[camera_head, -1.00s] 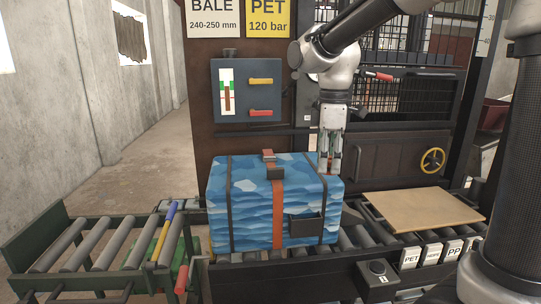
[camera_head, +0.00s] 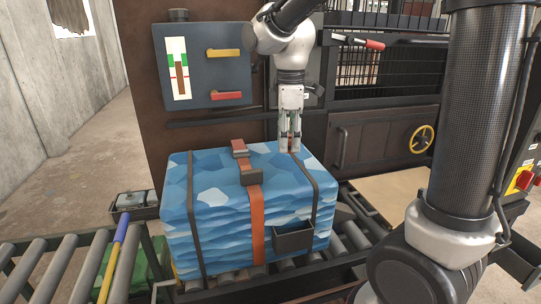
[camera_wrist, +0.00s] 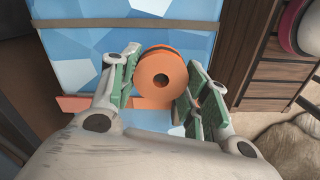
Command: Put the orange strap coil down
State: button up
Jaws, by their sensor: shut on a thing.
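The orange strap coil (camera_wrist: 160,80), a round disc with a hole in its middle, sits between the green-padded fingers of my gripper (camera_wrist: 160,88). In the head view my gripper (camera_head: 290,148) points down over the back right part of the blue bale (camera_head: 215,215), shut on the coil. The coil is mostly hidden there. The bale's patterned top also shows in the wrist view (camera_wrist: 130,40), below the coil. I cannot tell whether the coil touches it.
The bale has dark bands and an orange strap (camera_head: 257,225), with a dark open box (camera_head: 293,240) on its front. It sits on a roller conveyor (camera_head: 350,235). A control panel (camera_head: 205,65) stands behind, and a caged press with a yellow handwheel (camera_head: 421,139) is at right.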

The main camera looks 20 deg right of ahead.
aim_at(287, 171)
jog(key=shift+f, duration=3.15)
jog(key=shift+f, duration=0.15)
jog(key=o, duration=1.1)
jog(key=shift+c, duration=0.2)
notch_tip(287, 171, up, 12)
jog(key=shift+r, duration=0.2)
jog(key=s+d+f+m+t, duration=0.1)
jog(key=s+d+m+t, duration=0.1)
jog(key=s+d+m, duration=0.5)
jog(key=s+d+f+m+t, duration=0.1)
jog(key=s+d+m+t, duration=0.1)
jog(key=s+d+m, duration=0.5)
jog(key=s+m, duration=0.1)
jog(key=s, duration=0.3)
jog(key=shift+s+f, duration=0.35)
jog(key=shift+s, duration=0.05)
